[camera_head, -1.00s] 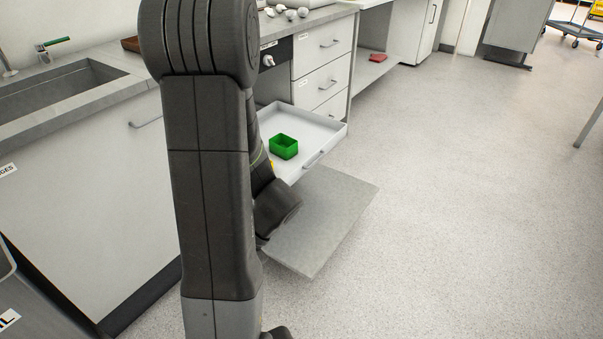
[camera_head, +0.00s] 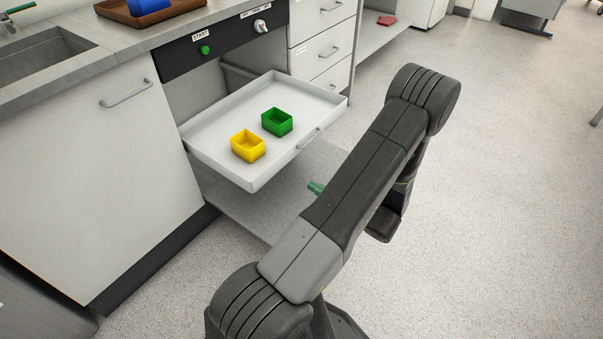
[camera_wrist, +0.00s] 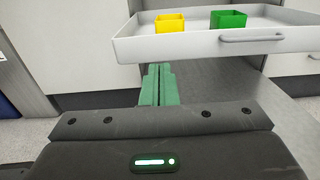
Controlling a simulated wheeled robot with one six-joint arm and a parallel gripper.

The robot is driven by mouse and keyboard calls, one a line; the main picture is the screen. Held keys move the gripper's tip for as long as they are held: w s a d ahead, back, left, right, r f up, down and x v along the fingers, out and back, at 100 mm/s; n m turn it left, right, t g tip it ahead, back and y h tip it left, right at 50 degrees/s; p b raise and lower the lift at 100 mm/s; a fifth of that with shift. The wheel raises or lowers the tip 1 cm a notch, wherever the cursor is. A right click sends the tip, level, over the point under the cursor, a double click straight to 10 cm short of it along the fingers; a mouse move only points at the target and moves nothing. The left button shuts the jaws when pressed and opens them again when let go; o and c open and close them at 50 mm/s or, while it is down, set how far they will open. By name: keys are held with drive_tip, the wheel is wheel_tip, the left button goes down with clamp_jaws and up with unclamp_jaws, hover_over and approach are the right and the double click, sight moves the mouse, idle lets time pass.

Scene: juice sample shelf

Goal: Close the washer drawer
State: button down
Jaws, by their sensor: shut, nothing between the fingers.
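The washer drawer (camera_head: 215,147) is a white shallow tray pulled out from under the black control panel. Its handle (camera_head: 309,138) is on the front face; in the wrist view the drawer front (camera_wrist: 180,49) spans the upper right. A yellow box (camera_head: 248,146) and a green box (camera_head: 277,122) stand in it. My gripper (camera_wrist: 158,72) has green fingers, shut and empty. It is in front of the drawer, its tips appearing below the drawer front's lower edge and left of the handle in the wrist view. In the head view my arm hides most of it; only a green fingertip (camera_head: 316,187) shows.
Below the drawer, a grey lowered panel (camera_head: 250,211) juts out near the floor. The panel above holds a green start button (camera_head: 205,50) and a knob (camera_head: 261,26). A closed cabinet (camera_head: 90,150) stands left, drawers (camera_head: 325,50) right. Floor to the right is clear.

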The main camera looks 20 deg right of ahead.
sight(272, 164)
drive_tip(key=b+x, duration=0.2)
drive_tip(key=x, duration=1.1)
drive_tip(key=shift+w+a+b, duration=0.15)
drive_tip(key=shift+a+b, duration=0.1)
drive_tip(key=shift+b, duration=0.05)
